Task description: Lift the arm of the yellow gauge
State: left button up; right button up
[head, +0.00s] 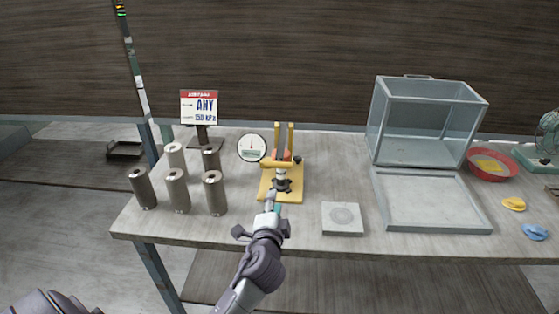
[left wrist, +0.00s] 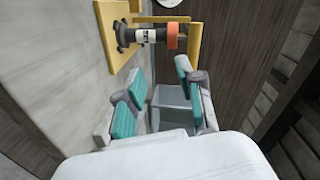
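The yellow gauge (head: 267,190) stands on the table near the middle, with a round white dial (head: 251,148) at its left, a yellow upright frame and a dark clamp-like part low at the front. In the left wrist view the gauge (left wrist: 118,62) is at the top, with an orange collar (left wrist: 172,36) and a white-and-black cylinder. My left gripper (head: 272,202) is at the front edge of the gauge's base in the head view. In the left wrist view this gripper (left wrist: 160,95) is open with teal pads, and nothing is between its fingers. My right gripper is not in view.
Several grey cylinders (head: 177,191) and a sign (head: 199,106) stand left of the gauge. A flat square plate (head: 342,218) lies right of it. A clear box (head: 425,122), a tray (head: 433,200), a red bowl (head: 491,163) and small clay pieces (head: 513,204) are further right.

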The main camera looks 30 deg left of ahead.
aim_at(280, 156)
pick_arm(q)
jog(key=shift+m+t+y, duration=0.3)
jog(key=shift+m+t, duration=0.1)
jog(key=shift+t, duration=0.2)
jog(key=w+a+r, duration=0.1)
jog(key=w+a, duration=0.1)
jog(key=w, duration=0.2)
jog(key=w+a+r+p, duration=0.1)
jog(key=w+a, duration=0.1)
jog(key=w, duration=0.3)
jog(key=w+a+r, duration=0.2)
jog(key=w, duration=0.2)
jog(key=shift+w+a+p, duration=0.2)
jog(key=shift+p, duration=0.2)
jog(key=shift+r, duration=0.1)
grip_shut()
